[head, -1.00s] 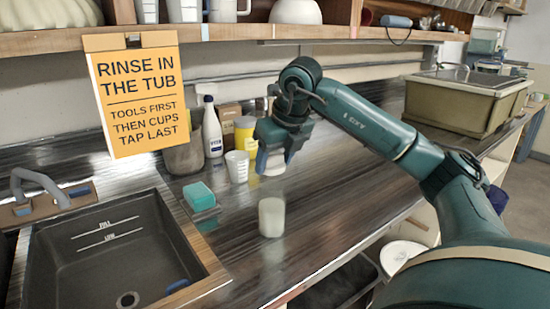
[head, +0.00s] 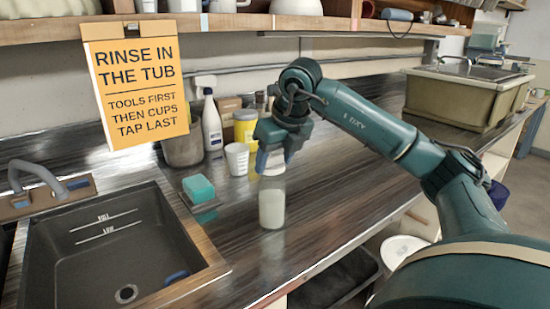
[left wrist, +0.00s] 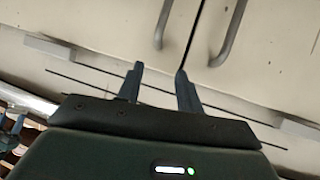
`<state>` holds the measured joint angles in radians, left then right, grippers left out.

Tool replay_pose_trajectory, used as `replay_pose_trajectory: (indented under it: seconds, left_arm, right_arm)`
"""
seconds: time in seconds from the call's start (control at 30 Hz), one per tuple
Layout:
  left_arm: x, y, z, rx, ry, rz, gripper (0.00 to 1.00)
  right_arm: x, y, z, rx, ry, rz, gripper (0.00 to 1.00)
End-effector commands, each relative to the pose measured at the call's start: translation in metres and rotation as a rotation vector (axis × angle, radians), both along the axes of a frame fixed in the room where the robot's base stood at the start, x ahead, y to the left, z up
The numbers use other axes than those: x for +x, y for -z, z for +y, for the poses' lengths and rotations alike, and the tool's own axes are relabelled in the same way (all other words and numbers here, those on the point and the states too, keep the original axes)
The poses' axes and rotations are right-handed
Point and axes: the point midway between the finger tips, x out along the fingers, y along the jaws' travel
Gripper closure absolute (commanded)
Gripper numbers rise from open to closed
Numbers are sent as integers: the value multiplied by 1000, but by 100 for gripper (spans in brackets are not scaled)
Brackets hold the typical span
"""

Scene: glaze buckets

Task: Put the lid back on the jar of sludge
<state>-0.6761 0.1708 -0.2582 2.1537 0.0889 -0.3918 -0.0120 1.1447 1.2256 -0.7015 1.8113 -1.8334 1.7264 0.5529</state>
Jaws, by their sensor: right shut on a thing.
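The jar of sludge (head: 271,208) stands upright on the dark counter, pale grey and cloudy. My right gripper (head: 271,162) points down directly above it, shut on a pale, whitish lid (head: 272,170). The lid is over the jar's mouth and very near it; I cannot tell whether they touch, as the fingers partly cover that spot. My left gripper (left wrist: 159,82) shows only in the left wrist view. Its fingers are apart, with nothing between them.
A blue-green sponge (head: 199,188), a white cup (head: 237,158), a yellow-labelled tub (head: 246,130) and a spray bottle (head: 212,130) stand behind and left of the jar. A sink (head: 105,250) is at left. The counter right of the jar is clear. Cabinet doors (left wrist: 90,35) face my left gripper.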

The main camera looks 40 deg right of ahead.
Motion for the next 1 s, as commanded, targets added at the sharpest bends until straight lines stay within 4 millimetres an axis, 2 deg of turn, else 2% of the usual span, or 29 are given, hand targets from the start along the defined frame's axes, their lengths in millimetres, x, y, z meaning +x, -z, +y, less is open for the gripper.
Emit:
replay_pose_trajectory:
  seconds: [1.0]
  left_arm:
    - [-1, 4, -1, 2, 4, 1, 64]
  right_arm:
    - [0, 8, 0, -1, 0, 0, 67]
